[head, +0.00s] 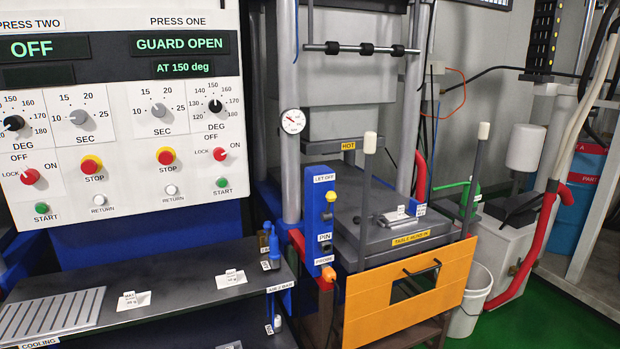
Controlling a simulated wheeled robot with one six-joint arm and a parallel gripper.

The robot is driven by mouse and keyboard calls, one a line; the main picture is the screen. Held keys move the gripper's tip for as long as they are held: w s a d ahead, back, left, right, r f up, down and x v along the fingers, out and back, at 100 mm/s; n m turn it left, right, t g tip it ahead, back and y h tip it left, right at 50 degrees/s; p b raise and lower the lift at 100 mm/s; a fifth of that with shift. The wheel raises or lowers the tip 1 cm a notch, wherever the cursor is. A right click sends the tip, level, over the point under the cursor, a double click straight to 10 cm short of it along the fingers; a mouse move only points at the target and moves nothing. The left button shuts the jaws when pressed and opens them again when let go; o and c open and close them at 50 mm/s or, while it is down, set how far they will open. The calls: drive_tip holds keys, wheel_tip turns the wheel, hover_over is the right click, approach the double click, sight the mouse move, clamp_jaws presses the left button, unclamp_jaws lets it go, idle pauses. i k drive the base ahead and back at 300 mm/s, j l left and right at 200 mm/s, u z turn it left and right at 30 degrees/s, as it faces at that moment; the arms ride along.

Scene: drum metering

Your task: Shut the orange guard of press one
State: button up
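The orange guard (370,312) is a flat panel low at the front of the press on the right. It has a dark rectangular window and a black bar handle (422,268) near its top edge. Above the guard the press opening is uncovered, and a grey table with a small metal piece (400,218) on it shows. The PRESS ONE display (180,43) reads GUARD OPEN, and the line below reads AT 150 deg. My gripper is not in view.
The control panel (120,120) fills the upper left, with a dark shelf (190,291) below it. A blue block (319,222) labelled LET OFF stands left of the press opening. Two pale-topped upright rods (366,190) (475,180) flank the table. A white bucket (470,300) stands right of the guard.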

sight(369, 316)
drive_tip(key=i+l+z, duration=0.2)
drive_tip(key=i, duration=0.25)
drive_tip(key=i+l+z, duration=0.1)
drive_tip(key=i+z, duration=0.15)
drive_tip(key=i, duration=0.2)
